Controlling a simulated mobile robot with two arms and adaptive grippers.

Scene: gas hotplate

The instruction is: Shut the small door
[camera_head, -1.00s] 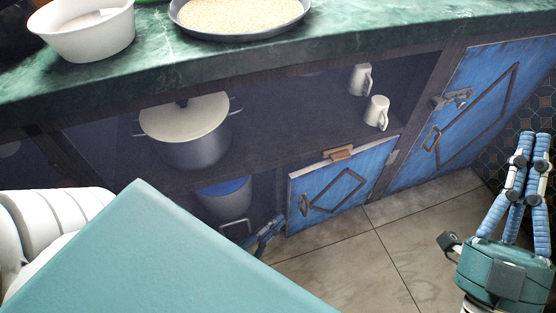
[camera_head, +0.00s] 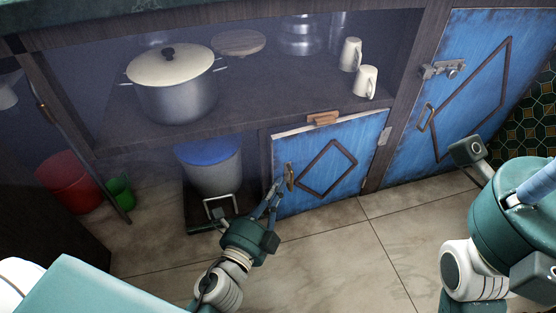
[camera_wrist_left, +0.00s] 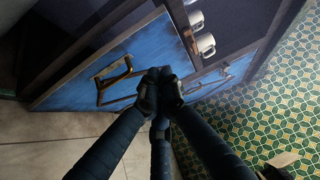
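The small door (camera_head: 345,142) is blue with a brown diamond trim, under the shelf. Its top edge shows; it looks slightly ajar, but I cannot tell how far. Its handle (camera_head: 290,177) is at its left edge. My left gripper (camera_head: 276,188) is low in front of that edge, close to the handle. In the left wrist view the small door (camera_wrist_left: 75,85) fills the upper left, and its handle (camera_wrist_left: 112,68) is left of my fingertips (camera_wrist_left: 160,82). These are together with nothing seen between them; contact with the door is unclear. My right gripper (camera_head: 540,185) is partly cut off.
A wooden turn-latch (camera_head: 322,118) sits above the small door. A larger blue door (camera_head: 470,95) with a metal bolt stands to the right. A pot (camera_head: 175,90) and white mugs (camera_head: 365,82) are on the shelf. A blue-lidded bin (camera_head: 212,168) stands left of the door. Floor tiles in front are clear.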

